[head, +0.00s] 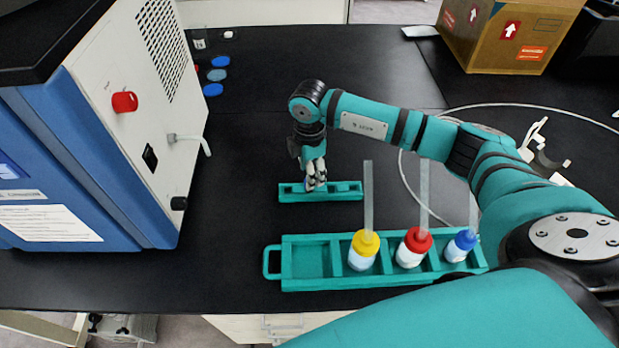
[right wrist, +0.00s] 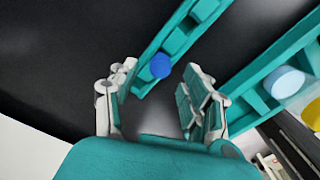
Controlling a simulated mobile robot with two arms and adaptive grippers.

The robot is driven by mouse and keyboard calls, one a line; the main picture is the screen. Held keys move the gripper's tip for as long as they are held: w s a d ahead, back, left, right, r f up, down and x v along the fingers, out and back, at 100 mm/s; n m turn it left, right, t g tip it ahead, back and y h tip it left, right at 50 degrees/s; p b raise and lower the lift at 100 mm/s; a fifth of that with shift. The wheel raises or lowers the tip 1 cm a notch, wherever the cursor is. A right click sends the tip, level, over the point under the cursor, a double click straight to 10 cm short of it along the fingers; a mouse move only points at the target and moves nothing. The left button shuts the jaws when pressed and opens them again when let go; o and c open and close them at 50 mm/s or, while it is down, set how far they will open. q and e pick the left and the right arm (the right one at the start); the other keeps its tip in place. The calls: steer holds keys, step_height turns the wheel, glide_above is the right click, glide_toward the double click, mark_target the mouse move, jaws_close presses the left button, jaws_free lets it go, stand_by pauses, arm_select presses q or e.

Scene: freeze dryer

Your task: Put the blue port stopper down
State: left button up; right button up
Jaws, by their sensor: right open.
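The blue port stopper (right wrist: 160,66) shows as a round blue top in the right wrist view. It sits at the small teal rack (right wrist: 140,88), beyond the fingertips and in line with the gap between them. My right gripper (right wrist: 158,88) is open, with its two fingers spread apart and nothing gripped. In the head view the right gripper (head: 314,178) points down over the small teal rack (head: 345,190), and its fingers mostly hide the stopper there. My left gripper is in neither view.
A larger teal rack (head: 305,281) in front holds bottles with yellow (head: 365,242), red (head: 418,240) and blue (head: 465,241) caps and upright tubes. The freeze dryer (head: 130,150) stands left. Blue discs (head: 215,75) lie behind. A cardboard box (head: 500,38) is at back right.

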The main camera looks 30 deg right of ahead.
step_height(320, 180, up, 9)
steer(key=b, duration=0.1)
steer(key=shift+f, duration=0.1)
stand_by(0.4)
